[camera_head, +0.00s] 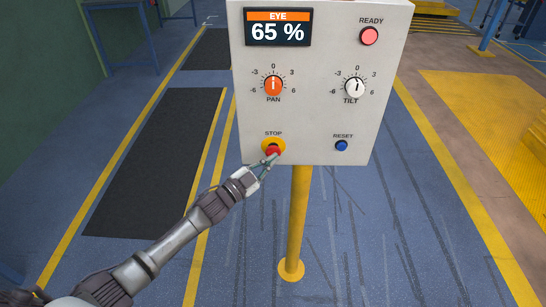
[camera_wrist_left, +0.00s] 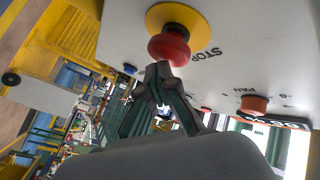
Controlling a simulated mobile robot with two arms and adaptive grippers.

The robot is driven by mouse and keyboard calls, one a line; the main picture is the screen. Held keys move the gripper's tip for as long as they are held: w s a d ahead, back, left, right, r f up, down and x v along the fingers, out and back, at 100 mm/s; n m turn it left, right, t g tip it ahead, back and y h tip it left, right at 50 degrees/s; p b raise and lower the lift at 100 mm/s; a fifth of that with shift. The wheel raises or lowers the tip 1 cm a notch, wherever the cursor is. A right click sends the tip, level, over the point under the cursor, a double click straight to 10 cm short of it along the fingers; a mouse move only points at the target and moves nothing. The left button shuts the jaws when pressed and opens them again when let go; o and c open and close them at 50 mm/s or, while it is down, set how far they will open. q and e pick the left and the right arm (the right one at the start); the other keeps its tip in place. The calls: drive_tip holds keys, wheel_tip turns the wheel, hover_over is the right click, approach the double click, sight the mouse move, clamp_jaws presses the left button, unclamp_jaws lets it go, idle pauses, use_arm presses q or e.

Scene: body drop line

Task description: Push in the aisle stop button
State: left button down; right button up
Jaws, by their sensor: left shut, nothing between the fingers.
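The red stop button (camera_head: 272,151) sits on a yellow round base at the lower left of a pale control panel (camera_head: 315,120), under the word STOP. In the left wrist view the red button (camera_wrist_left: 169,47) stands out from its yellow base (camera_wrist_left: 178,22). My left gripper (camera_head: 272,160) is shut and empty, its tips at the lower edge of the button. In the left wrist view the shut fingertips (camera_wrist_left: 160,72) are just below the red cap; I cannot tell whether they touch it. My right gripper is not in view.
The panel also carries an orange PAN knob (camera_head: 273,86), a white TILT knob (camera_head: 354,87), a pink READY light (camera_head: 369,36), a blue RESET button (camera_head: 341,146) and a display (camera_head: 277,28) reading EYE 65 %. A yellow post (camera_head: 298,220) holds it up. Floor around is open.

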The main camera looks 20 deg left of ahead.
use_arm(q)
drive_tip(key=shift+s, duration=0.1)
drive_tip(key=shift+s+d+p, duration=0.2)
drive_tip(key=shift+s+p, duration=0.15)
drive_tip(key=shift+s, duration=0.15)
drive_tip(key=shift+s+d+p, duration=0.15)
drive_tip(key=shift+s+p, duration=0.15)
drive_tip(key=shift+s, duration=0.2)
drive_tip(key=s+p, duration=0.1)
drive_tip(key=s, duration=0.1)
drive_tip(key=s+d+p, duration=0.1)
drive_tip(key=s, duration=0.1)
drive_tip(key=shift+s+d, duration=0.2)
drive_tip(key=shift+s, duration=0.2)
